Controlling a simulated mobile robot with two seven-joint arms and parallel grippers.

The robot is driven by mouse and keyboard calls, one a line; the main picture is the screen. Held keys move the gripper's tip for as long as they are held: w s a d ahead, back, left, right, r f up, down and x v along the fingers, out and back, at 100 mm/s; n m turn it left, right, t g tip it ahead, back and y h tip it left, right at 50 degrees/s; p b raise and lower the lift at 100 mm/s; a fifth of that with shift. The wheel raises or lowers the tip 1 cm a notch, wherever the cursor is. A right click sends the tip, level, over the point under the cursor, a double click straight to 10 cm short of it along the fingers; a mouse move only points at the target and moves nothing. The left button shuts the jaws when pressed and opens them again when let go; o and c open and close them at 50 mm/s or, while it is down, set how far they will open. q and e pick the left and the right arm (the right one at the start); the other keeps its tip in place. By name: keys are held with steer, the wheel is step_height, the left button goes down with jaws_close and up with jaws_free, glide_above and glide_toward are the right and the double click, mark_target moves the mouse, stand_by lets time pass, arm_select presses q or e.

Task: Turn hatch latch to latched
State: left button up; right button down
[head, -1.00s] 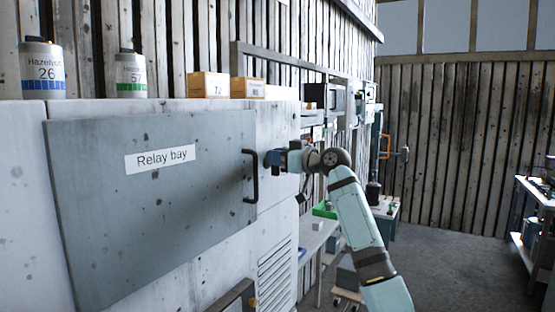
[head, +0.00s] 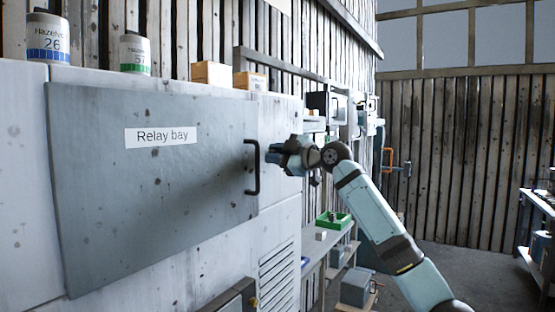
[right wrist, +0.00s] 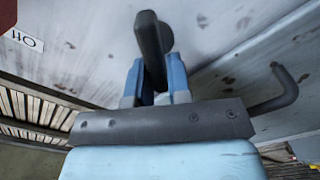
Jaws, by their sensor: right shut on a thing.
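The grey hatch door (head: 155,210), labelled "Relay bay", lies flat against the pale cabinet front and looks closed. Its black bar handle (head: 252,168) is on its right edge and also shows in the right wrist view (right wrist: 278,92). My right gripper (head: 275,156) is just right of that handle, at the cabinet face. In the right wrist view its blue fingers (right wrist: 156,78) are shut on a dark latch lever (right wrist: 149,42). The lever points away from the gripper, slightly tilted in that picture. The gripper hides the latch in the head view. My left gripper is not in view.
Two labelled cans (head: 47,38) (head: 135,55) and two small boxes (head: 212,73) (head: 250,80) stand on the cabinet top. A bench with a green tray (head: 333,221) is beyond the arm. Open floor (head: 480,275) lies to the right.

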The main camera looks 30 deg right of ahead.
steer(key=n, duration=0.4)
steer(key=n+b, duration=0.1)
steer(key=shift+s+a+f+n, duration=0.1)
steer(key=shift+s+f+n, duration=0.05)
steer(key=shift+f+n, duration=0.2)
steer(key=shift+n, duration=0.85)
steer(key=c, duration=1.1)
jaws_free()
steer(key=shift+w+a+f, duration=0.1)
steer(key=shift+w+f, duration=0.1)
steer(key=shift+f, duration=0.05)
steer(key=b+v, duration=0.4)
steer(key=v, duration=0.9)
steer(key=shift+s, duration=0.35)
steer(key=shift+f, duration=0.1)
